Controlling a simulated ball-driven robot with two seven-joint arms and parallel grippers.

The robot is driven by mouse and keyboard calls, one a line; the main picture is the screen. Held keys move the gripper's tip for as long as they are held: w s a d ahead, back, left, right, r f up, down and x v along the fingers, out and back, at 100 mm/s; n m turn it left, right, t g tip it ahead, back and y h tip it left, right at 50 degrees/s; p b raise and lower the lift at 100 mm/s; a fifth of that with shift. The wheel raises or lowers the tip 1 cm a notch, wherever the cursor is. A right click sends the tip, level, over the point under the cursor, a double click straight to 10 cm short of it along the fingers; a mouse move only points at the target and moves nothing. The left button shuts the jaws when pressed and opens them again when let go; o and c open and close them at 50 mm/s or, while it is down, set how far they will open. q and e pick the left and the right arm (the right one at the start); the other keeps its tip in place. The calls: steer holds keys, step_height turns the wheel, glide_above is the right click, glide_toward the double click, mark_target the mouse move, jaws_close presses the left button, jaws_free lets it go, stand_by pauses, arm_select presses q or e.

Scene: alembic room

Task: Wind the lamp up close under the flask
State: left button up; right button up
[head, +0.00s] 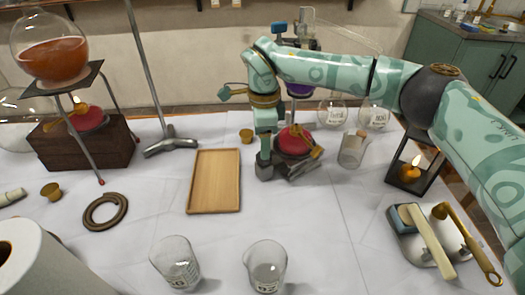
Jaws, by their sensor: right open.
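A red lamp (294,140) with a brass part (313,152) stands at the back middle, on what looks like a low grey metal jack (302,170). Above it, clamped on a stand (278,32), hangs a flask with purple contents (299,89), largely hidden by my arm. There is a gap between lamp and flask. My right gripper (266,168) points down at the front left of this lamp and is open; it partly hides lamp and jack. Whether it touches them I cannot tell. My left gripper is out of view.
A second red lamp (90,117) sits on a wooden block (85,150) under a tripod with an orange flask (50,60). A wooden tray (214,182) lies left of my gripper. Beakers (266,268), a candle lantern (408,175) and a tool tray (410,245) stand around.

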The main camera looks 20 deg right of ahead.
mark_target(259, 161)
step_height(259, 161, down, 4)
steer(key=shift+f+b, duration=0.2)
steer(key=shift+b, duration=0.4)
steer(key=shift+r, duration=0.1)
steer(key=shift+c, duration=0.3)
steer(key=c, duration=0.9)
steer(key=shift+c, duration=0.2)
